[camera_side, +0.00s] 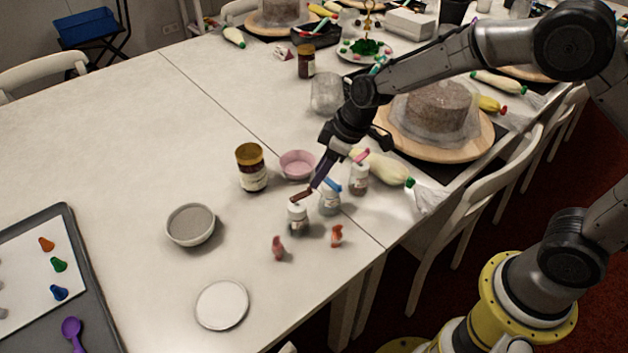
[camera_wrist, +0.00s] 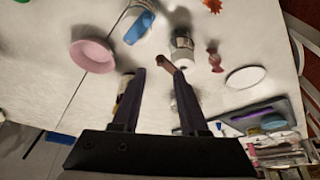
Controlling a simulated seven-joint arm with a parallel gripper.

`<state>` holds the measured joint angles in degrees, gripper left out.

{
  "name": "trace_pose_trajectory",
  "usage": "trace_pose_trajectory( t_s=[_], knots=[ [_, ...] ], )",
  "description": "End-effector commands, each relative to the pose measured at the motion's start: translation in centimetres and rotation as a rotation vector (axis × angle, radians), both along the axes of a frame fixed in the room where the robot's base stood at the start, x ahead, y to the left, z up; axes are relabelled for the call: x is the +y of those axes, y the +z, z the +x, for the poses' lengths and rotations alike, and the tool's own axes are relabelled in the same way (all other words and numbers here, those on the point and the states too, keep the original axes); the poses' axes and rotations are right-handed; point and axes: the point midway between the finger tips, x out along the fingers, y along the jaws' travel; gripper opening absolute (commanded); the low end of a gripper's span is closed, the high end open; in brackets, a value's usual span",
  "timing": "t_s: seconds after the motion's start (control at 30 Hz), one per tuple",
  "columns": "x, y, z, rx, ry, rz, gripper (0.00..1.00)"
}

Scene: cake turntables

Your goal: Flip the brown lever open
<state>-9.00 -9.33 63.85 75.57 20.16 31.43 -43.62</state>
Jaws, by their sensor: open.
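The brown lever (camera_side: 301,195) sits on top of a small bottle (camera_side: 297,217) on the table, sticking out to the right. In the wrist view the brown lever (camera_wrist: 166,62) shows between my two fingertips, near the right one. My gripper (camera_side: 316,182) is open and reaches down close to the lever's right end. In the wrist view my gripper (camera_wrist: 159,74) has its fingers spread with nothing held. I cannot tell whether a finger touches the lever.
Bottles with a blue lever (camera_side: 332,185) and a pink lever (camera_side: 361,156) stand close behind. A pink bowl (camera_side: 297,165) and brown jar (camera_side: 251,168) are to the left.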

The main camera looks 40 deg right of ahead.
Motion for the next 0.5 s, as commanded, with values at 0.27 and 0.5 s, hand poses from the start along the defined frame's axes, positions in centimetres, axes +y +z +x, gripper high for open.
trace_pose_trajectory(
  t_s=[0.27,0.5],
  knots=[
    [0.8,-3.1,1.0,0.001,0.000,-0.001,0.43],
    [0.9,-3.6,1.2,0.000,0.000,0.000,0.43]
  ],
)
